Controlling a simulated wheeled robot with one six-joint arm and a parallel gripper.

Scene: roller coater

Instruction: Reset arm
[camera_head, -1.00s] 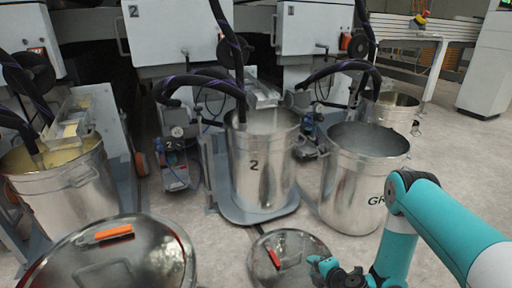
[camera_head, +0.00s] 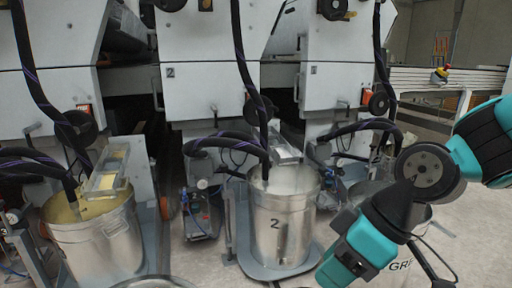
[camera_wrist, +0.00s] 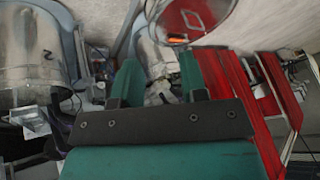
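My teal and black arm (camera_head: 430,185) reaches in from the right in the head view, bent at a dark round joint, with its lower part pointing down to the left. My gripper's fingertips cannot be made out there. In the wrist view, my gripper (camera_wrist: 158,76) shows two teal fingers standing apart with a gap between them. Nothing is seen held in the gap; part of a metal drum shows behind it.
Metal drum 2 (camera_head: 283,225) stands on a grey base, left of my arm. A drum with yellowish contents (camera_head: 100,250) stands at left. My arm partly covers the GR-marked drum (camera_head: 401,268). White machines (camera_head: 215,90) with hanging hoses stand behind. The wrist view shows a round lid (camera_wrist: 200,15).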

